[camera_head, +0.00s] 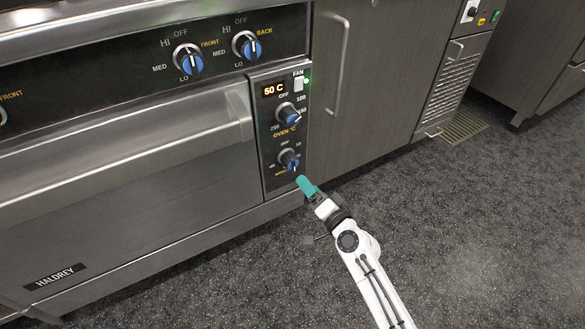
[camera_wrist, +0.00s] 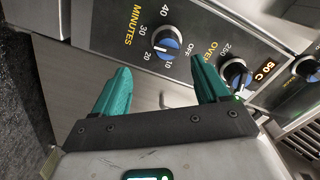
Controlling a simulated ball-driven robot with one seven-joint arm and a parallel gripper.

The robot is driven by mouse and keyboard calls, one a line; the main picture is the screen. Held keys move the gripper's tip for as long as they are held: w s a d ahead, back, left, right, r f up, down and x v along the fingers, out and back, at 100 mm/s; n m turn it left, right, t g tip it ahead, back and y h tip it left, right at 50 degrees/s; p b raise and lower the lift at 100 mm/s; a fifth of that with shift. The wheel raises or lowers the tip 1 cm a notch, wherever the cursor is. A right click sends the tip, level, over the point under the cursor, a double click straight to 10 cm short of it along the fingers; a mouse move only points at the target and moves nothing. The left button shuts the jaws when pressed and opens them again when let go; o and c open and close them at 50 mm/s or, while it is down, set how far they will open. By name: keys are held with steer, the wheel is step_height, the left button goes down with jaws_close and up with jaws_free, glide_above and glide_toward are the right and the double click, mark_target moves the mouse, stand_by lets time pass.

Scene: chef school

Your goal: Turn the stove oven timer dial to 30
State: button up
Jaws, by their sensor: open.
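The oven timer dial (camera_head: 289,160) is the lowest knob on the stove's narrow control panel, black with a blue face. In the wrist view the timer dial (camera_wrist: 167,43) sits in the upper middle, ringed by 10, 20, 30, 40 and OFF, beside the word MINUTES. My gripper (camera_head: 304,184) is just below and right of the dial. In the wrist view my gripper (camera_wrist: 160,75) is open and empty, its teal fingers apart and the dial showing beyond the gap between them.
The oven temperature dial (camera_head: 288,114) is just above the timer, under a display (camera_head: 274,90) reading 50 C. The oven door handle (camera_head: 239,114) juts out left of the panel. A grey cabinet (camera_head: 375,75) stands to the right. The speckled floor (camera_head: 480,220) is clear.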

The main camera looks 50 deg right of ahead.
mark_target(295, 165)
steer(key=w+d+n, duration=0.1)
steer(key=w+n, duration=0.2)
steer(key=w+d+r+n+b, duration=0.1)
steer(key=w+n, duration=0.2)
steer(key=w, duration=0.1)
steer(key=w+d+n+b, duration=0.1)
steer(key=w+n, duration=0.2)
steer(key=shift+w+r, duration=0.2)
steer(key=shift+r, duration=0.05)
stand_by(0.3)
steer(key=c, duration=1)
steer(key=shift+o, duration=0.2)
steer(key=shift+m, duration=0.3)
steer(key=o, duration=1)
steer(key=shift+c, duration=0.2)
steer(key=shift+s, duration=0.15)
